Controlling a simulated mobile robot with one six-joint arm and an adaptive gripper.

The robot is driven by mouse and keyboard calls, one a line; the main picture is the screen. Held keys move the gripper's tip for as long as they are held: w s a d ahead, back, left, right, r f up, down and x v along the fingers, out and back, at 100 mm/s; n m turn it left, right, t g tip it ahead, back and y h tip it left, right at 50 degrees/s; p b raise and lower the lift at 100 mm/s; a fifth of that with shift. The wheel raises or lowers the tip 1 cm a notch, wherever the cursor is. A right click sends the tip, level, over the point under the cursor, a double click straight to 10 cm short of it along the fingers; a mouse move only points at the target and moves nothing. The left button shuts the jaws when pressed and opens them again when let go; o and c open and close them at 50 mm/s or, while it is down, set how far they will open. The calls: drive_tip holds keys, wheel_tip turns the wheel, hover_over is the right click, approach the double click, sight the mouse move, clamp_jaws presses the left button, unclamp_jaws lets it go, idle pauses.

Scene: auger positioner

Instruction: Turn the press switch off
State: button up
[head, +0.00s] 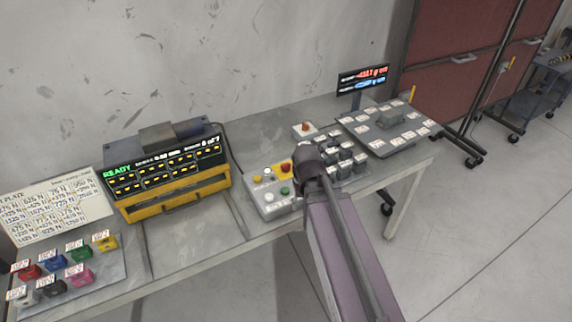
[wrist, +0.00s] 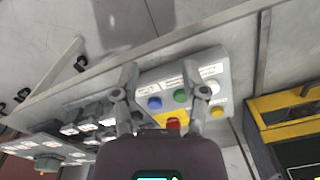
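My gripper (wrist: 158,72) is open and empty in the wrist view, its two fingers apart above a grey control box (wrist: 145,77). I cannot tell which control is the press switch; the labels are unreadable. In the head view the control box (head: 252,188) lies left of my dark gripper (head: 305,158), which covers its right part. Contact cannot be told.
Several small labelled grey blocks (head: 345,154) stand right of the box. A yellow-framed machine with a READY display (head: 166,168) stands left. A grey plate with labels (head: 368,132) and a small monitor (head: 363,79) are at the right. Bare table lies between machine and box.

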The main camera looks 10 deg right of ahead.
sight(286, 167)
drive_tip(key=w+r+m+p, duration=0.2)
drive_tip(key=w+m, duration=0.5)
drive_tip(key=w, duration=0.6)
drive_tip(key=w+r+m+p, duration=0.3)
drive_tip(key=w+m, duration=0.3)
drive_tip(key=w, duration=0.8)
drive_tip(key=shift+w+r+m, duration=0.3)
drive_tip(key=shift+m, duration=0.1)
drive_tip(key=shift+f, duration=0.25)
wheel_tip(286, 167, down, 13)
drive_tip(key=b, duration=1.3)
drive_tip(key=shift+f, duration=0.15)
drive_tip(key=shift+c, duration=0.2)
clamp_jaws()
drive_tip(key=shift+d, duration=0.1)
